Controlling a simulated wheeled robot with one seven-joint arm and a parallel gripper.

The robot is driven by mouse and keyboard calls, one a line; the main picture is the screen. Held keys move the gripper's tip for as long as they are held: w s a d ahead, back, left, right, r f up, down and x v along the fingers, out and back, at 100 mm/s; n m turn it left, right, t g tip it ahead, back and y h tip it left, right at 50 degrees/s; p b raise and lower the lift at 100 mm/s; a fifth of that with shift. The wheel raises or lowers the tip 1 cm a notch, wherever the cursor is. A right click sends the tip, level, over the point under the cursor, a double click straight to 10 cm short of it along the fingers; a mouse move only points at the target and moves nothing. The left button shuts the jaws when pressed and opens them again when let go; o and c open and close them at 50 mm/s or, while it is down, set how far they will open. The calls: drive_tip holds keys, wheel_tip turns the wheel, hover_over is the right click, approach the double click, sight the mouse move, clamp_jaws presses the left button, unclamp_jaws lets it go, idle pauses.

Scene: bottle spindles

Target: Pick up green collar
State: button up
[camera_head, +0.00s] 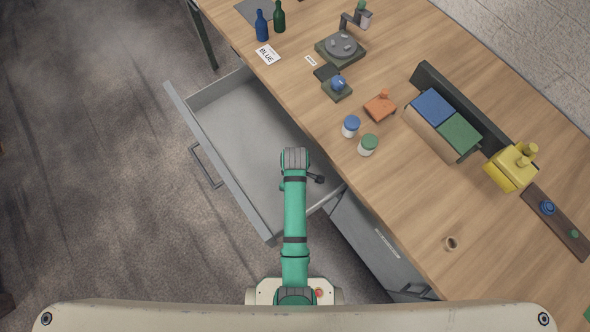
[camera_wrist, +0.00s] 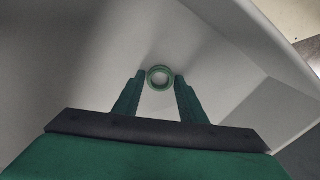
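The green collar (camera_wrist: 160,77) is a small ring in the wrist view. It lies on the pale floor of the open drawer, near a drawer wall. My gripper (camera_wrist: 161,76) points down into the drawer with its two dark green fingers apart. The collar shows between the fingertips, with a finger close on each side. I cannot tell whether either finger touches it. In the head view my arm reaches over the drawer (camera_head: 237,135) and hides the collar and the fingertips.
The drawer's front and side walls surround my gripper, and the wooden table (camera_head: 420,210) edge is close on the right. On the table stand a blue-lidded jar (camera_head: 351,126), a green-lidded jar (camera_head: 368,145), an orange block (camera_head: 380,107) and a yellow container (camera_head: 510,169).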

drive_tip(key=c, duration=0.6)
drive_tip(key=shift+o, duration=0.2)
drive_tip(key=shift+r, duration=0.2)
drive_tip(key=shift+r, duration=0.25)
wheel_tip(320, 180, up, 3)
drive_tip(key=shift+f, duration=0.2)
drive_tip(key=s+a+r, duration=0.2)
drive_tip(key=s+r, duration=0.6)
drive_tip(key=s, duration=0.4)
drive_tip(key=shift+a+r, duration=0.3)
drive_tip(key=shift+r, duration=0.05)
drive_tip(key=shift+s, duration=0.15)
